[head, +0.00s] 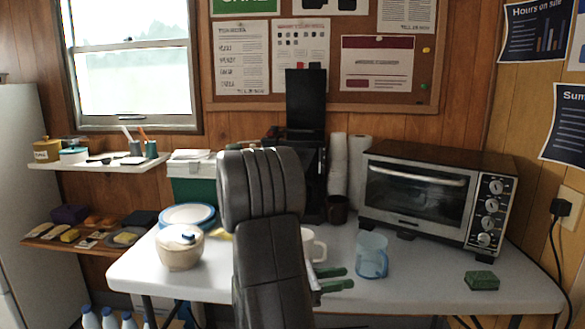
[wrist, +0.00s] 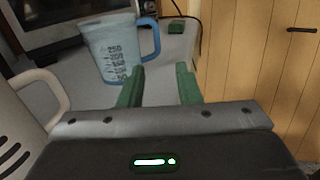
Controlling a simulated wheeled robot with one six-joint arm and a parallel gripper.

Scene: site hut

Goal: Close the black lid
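The black lid (head: 306,100) stands upright above a black machine (head: 314,175) at the back of the table, in front of the pinboard. It looks open. My own arm hides much of the machine's lower left side. My gripper (head: 338,279) is low over the front of the table, well apart from the lid and to the right of my arm. In the wrist view my gripper (wrist: 160,82) shows two green fingers spread apart with nothing between them. The lid is not in the wrist view.
A clear blue jug (head: 371,256) stands just beyond my gripper, and a white mug (head: 315,246) stands to its left. A toaster oven (head: 432,195) fills the back right. A green block (head: 481,280) lies at the right. A lidded bowl (head: 180,252) stands at the left.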

